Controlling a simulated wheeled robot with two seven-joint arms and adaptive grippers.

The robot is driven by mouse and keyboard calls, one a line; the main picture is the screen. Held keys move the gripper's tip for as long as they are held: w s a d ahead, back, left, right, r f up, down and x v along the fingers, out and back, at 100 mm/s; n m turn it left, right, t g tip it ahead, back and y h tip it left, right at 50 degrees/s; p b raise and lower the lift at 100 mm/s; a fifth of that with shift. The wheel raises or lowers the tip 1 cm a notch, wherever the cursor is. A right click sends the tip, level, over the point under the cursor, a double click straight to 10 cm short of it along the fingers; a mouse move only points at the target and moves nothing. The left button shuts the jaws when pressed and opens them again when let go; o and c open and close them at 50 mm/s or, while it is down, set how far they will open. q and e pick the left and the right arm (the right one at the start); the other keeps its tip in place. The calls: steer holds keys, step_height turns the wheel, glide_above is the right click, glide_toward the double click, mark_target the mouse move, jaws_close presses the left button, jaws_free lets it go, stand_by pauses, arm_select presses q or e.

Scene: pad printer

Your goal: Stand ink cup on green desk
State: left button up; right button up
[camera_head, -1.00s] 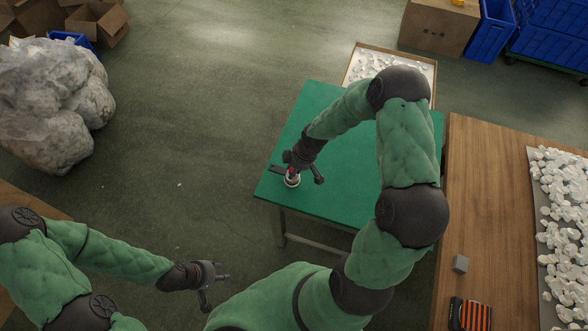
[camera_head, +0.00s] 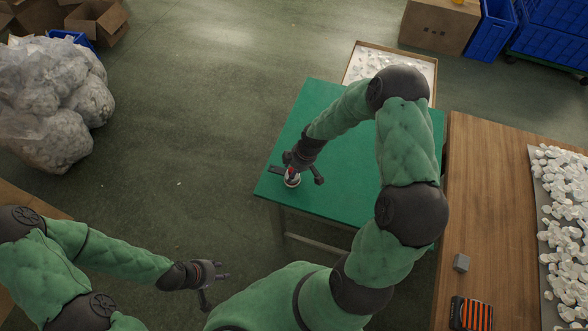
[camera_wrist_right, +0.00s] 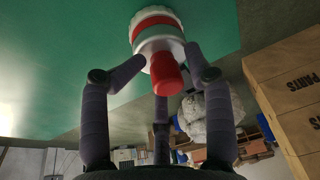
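The ink cup (camera_wrist_right: 157,30) is white with a red band and a red knob. In the right wrist view it is against the green desk, knob toward my palm, and looks roughly upright. In the head view the cup (camera_head: 292,180) is at the desk's near left corner. My right gripper (camera_wrist_right: 163,58) has its bent fingers around the cup, with two fingertips against its sides. Whether the base touches the desk is hard to tell. The green desk (camera_head: 340,190) is otherwise bare where visible. My left gripper (camera_head: 222,284) is open and empty over the floor.
A wooden table (camera_head: 490,200) stands right of the desk, with a grey block (camera_head: 461,262), an orange-and-black striped item (camera_head: 471,313) and a tray of white pieces (camera_head: 562,220). A box of white pieces (camera_head: 432,72) stands behind the desk.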

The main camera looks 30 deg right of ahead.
steer(key=shift+r, duration=0.4)
steer(key=p+v, duration=0.3)
steer(key=v, duration=0.9)
steer(key=s+a+f+m+g+y, duration=0.1)
steer(key=s+a+f+m, duration=0.4)
steer(key=a, duration=0.5)
steer(key=s+a+f+m, duration=0.5)
steer(key=s+a+f, duration=0.4)
steer(key=f, duration=0.3)
steer(key=shift+s+a+g+y, duration=0.15)
steer(key=shift+a+g+y, duration=0.25)
steer(key=shift+a, duration=0.5)
steer(key=shift+f, duration=0.15)
